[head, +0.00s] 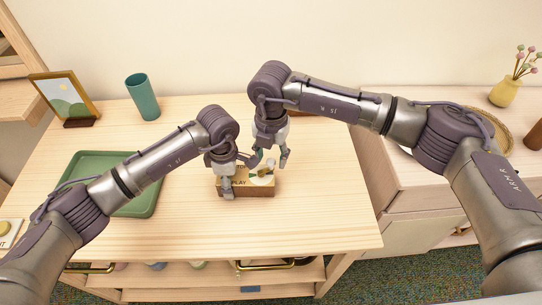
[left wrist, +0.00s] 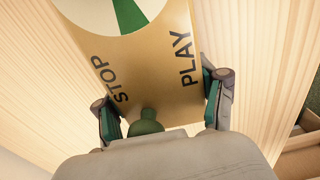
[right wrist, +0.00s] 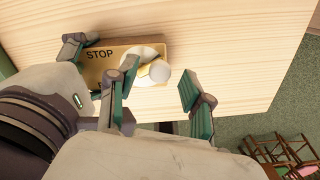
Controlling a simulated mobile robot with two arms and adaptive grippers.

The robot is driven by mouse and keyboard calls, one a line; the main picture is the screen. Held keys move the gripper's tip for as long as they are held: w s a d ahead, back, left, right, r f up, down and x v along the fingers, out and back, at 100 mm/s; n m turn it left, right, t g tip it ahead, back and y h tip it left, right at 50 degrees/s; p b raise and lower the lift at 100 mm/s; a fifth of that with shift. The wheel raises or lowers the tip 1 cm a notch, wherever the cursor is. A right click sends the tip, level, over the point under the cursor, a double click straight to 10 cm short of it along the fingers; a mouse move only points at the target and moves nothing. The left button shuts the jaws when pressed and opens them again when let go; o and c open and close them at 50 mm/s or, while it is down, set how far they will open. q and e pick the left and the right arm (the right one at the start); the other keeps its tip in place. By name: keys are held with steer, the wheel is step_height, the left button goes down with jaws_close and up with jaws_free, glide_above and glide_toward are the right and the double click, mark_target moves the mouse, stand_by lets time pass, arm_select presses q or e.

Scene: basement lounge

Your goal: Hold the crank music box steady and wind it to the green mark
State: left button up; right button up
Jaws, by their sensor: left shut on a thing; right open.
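The music box (head: 262,190), a wooden box with a tan top, stands on the light wooden table. Its top reads STOP and PLAY in the left wrist view (left wrist: 150,75). There its white dial (left wrist: 92,14) carries a green wedge, and a small green knob (left wrist: 148,122) sits near my palm. My left gripper (head: 228,188) is shut across the box's end, one finger on each side. My right gripper (head: 271,160) is open above the dial. In the right wrist view, the crank's pale round knob (right wrist: 159,71) appears between or just beyond its fingertips; contact cannot be told.
A green tray (head: 150,205) lies left of the box. A teal cup (head: 143,97) and a framed picture (head: 64,97) stand at the back left. A cabinet at the right holds a yellow vase (head: 505,92). The front right tabletop is clear.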

steer(key=shift+f, duration=0.4)
jaws_close()
